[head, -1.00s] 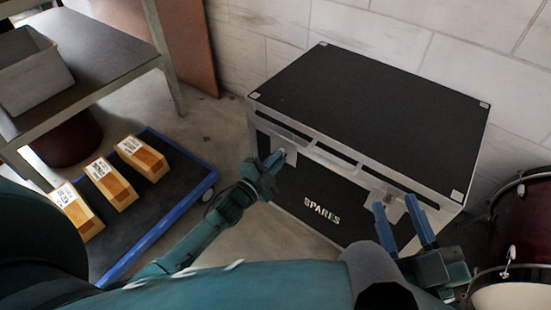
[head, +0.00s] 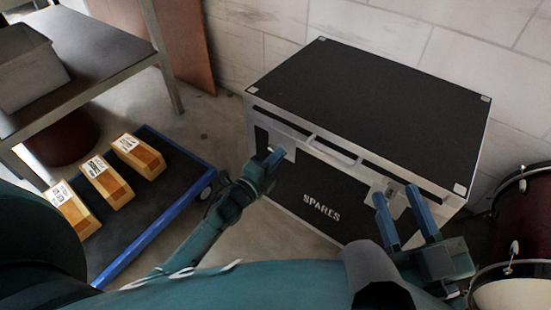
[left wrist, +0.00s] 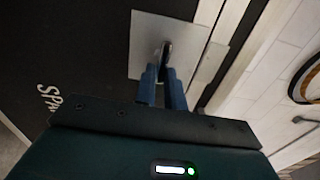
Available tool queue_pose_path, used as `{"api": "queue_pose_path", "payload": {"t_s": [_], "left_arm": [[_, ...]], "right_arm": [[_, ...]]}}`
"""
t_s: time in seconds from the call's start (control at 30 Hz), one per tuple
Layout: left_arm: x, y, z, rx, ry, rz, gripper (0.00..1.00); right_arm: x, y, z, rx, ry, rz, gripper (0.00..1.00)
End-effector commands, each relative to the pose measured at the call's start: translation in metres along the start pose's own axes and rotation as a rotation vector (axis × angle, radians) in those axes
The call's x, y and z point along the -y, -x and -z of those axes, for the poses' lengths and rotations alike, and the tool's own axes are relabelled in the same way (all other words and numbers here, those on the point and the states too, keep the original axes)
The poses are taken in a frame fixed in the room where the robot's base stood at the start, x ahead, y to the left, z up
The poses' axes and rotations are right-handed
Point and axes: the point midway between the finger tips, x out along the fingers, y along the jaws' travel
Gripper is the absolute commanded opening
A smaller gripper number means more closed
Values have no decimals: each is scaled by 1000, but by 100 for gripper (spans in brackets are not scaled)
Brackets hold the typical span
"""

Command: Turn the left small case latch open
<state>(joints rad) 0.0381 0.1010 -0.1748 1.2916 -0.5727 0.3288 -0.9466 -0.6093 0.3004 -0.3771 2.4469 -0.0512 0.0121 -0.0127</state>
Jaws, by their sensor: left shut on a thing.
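The black case (head: 375,100) with silver edges and the word SPARES stands against the wall. Its left latch sits on a pale plate (head: 290,153) on the front, mostly hidden behind my left gripper (head: 273,158). In the left wrist view, the small metal latch (left wrist: 166,47) stands out from its plate (left wrist: 145,30), and the blue fingertips of my left gripper (left wrist: 164,76) are shut on it. My right gripper (head: 397,192) is open and empty in front of the case's right latch plate (head: 374,186).
A handle (head: 335,149) lies between the latches. A blue-edged cart (head: 160,225) with several boxes (head: 140,155) stands at left, below a table (head: 95,50) with a grey bin (head: 30,65). Drums (head: 523,225) stand close at right.

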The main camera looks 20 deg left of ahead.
Motion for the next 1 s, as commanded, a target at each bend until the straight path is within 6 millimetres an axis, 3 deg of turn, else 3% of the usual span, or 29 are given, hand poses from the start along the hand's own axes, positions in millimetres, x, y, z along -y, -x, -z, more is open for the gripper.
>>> {"api": "queue_pose_path", "payload": {"t_s": [0.47, 0.5, 0.73, 1.0], "left_arm": [[-2, 1, 0, 0, -19, -4, 0], [-2, 1, 0, 0, -19, -4, 13], [-1, 0, 0, 0, -17, -3, 32], [0, 2, 0, 0, -16, -2, 33]], "right_arm": [[0, 0, -1, 1, 0, 2, 36], [0, 0, -1, 1, 0, 2, 36], [1, 0, -1, 2, 0, 3, 36], [0, -1, -1, 2, 1, 3, 36]]}}
